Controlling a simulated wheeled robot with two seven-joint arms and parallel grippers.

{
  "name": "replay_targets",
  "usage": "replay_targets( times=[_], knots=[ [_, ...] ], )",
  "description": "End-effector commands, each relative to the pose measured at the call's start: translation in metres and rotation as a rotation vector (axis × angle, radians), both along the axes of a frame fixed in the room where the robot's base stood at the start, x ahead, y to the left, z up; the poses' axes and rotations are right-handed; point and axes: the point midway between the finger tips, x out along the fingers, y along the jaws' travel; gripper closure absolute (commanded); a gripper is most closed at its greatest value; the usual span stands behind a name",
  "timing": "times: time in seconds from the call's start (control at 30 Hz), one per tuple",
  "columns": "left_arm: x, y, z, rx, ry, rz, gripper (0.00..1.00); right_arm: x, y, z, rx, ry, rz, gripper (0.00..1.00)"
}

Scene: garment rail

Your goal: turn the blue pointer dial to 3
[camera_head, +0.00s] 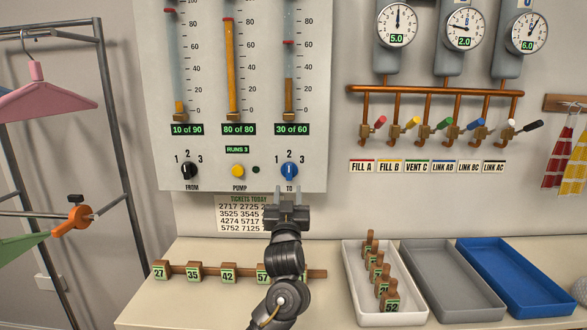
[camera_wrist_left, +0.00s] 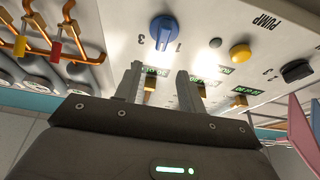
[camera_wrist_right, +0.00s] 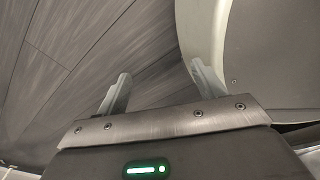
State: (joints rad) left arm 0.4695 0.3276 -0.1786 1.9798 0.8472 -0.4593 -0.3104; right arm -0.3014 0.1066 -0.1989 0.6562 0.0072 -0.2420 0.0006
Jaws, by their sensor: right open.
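The blue pointer dial (camera_head: 289,172), marked TO, is on the grey panel with labels 1, 2 and 3 around it. Its white mark points straight up at 2. In the left wrist view the dial (camera_wrist_left: 164,29) appears turned over, beyond the fingertips. My left gripper (camera_head: 288,194) is open and empty, just below the dial and apart from it; its fingers (camera_wrist_left: 159,78) also show in the left wrist view. My right gripper (camera_wrist_right: 160,85) is open and empty, seen only in its own wrist view, over a dark grey floor.
A black FROM dial (camera_head: 189,171) and a yellow PUMP button (camera_head: 237,171) sit left of the blue dial. A ticket sheet (camera_head: 232,216) hangs below the panel. On the table are a numbered peg rack (camera_head: 205,271) and white (camera_head: 352,262), grey (camera_head: 466,296) and blue (camera_head: 534,288) trays.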

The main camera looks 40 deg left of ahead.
Motion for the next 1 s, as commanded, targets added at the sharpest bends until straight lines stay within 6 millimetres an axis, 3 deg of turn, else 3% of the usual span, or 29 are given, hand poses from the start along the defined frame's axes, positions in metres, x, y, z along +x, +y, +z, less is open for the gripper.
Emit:
replay_targets(
  times=[0.1, 0.2, 0.6, 1.0],
  knots=[
    [0.009, 0.008, 0.007, 0.003, 0.001, 0.002, 0.6, -0.018, -0.002, 0.003, -0.004, 0.025, 0.001, 0.31],
    [0.022, 0.018, 0.015, 0.003, 0.001, 0.002, 0.6, -0.022, -0.003, 0.006, -0.004, 0.03, 0.002, 0.31],
    [0.07, 0.053, 0.038, 0.001, 0.002, 0.001, 0.6, 0.001, 0.005, 0.017, 0.009, -0.001, 0.0, 0.31],
    [0.077, 0.059, 0.04, 0.0, 0.001, -0.001, 0.6, -0.014, 0.009, 0.016, 0.012, 0.019, -0.001, 0.31]
  ],
)
